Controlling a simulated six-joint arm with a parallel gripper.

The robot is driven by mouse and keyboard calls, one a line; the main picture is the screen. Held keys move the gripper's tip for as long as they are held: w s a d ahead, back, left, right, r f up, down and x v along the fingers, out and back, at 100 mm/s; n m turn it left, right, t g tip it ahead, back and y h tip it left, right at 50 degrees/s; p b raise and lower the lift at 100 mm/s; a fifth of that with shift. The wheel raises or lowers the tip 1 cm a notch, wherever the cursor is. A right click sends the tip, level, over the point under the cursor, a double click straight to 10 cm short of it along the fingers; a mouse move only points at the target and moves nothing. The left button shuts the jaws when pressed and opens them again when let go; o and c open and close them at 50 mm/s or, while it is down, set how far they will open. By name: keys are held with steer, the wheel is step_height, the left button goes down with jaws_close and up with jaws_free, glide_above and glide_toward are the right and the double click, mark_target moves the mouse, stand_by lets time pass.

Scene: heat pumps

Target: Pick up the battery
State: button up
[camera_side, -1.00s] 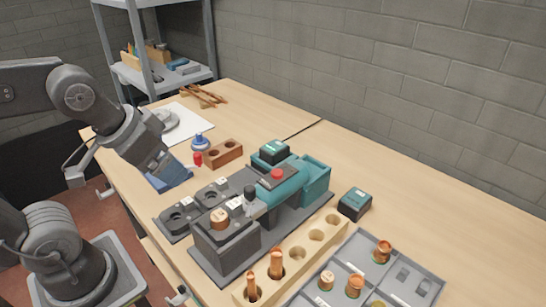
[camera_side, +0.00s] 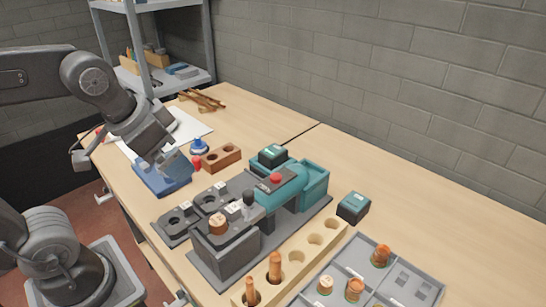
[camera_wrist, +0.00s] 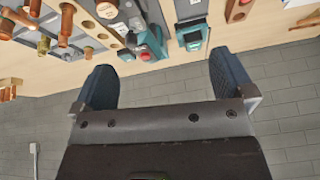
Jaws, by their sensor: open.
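Two dark boxes with teal tops look like batteries. One battery (camera_side: 353,206) lies loose on the bench, right of the machine; a small dark box in the wrist view (camera_wrist: 126,55) appears to be it. The other battery (camera_side: 272,154) sits in a teal holder at the back of the machine, and its lit top shows in the wrist view (camera_wrist: 193,40). My gripper (camera_side: 172,166) is open and empty, well left of both, above a blue tray (camera_side: 160,182). Its two blue fingers (camera_wrist: 161,62) stand wide apart in the wrist view.
A grey and teal machine (camera_side: 230,245) with a red button fills the middle. A wooden rack (camera_side: 290,265) with copper pieces and a grey tray (camera_side: 408,282) stand in front. A brown block (camera_side: 221,158) is behind the machine. The bench at right is clear.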

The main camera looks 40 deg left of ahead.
steer(key=w+a+r+m+g, duration=0.1)
steer(key=w+r+m+g, duration=0.15)
steer(key=w+m, duration=0.45)
steer(key=m+g, duration=0.3)
steer(key=m, duration=0.7)
glide_above(273, 150)
step_height(273, 150, down, 7)
steer(key=f, duration=0.8)
steer(key=shift+s+a+f, duration=0.15)
steer(key=shift+s+a, duration=0.05)
steer(key=shift+a, duration=0.05)
steer(key=shift+w+d+f, duration=0.1)
steer(key=shift+w+f, duration=0.05)
steer(key=shift+f, duration=1.25)
steer(key=shift+w+d+f, duration=0.1)
steer(key=shift+w+f, duration=0.05)
steer(key=shift+f, duration=1.25)
steer(key=shift+c, duration=0.4)
steer(key=c, duration=1)
steer(key=shift+r, duration=0.1)
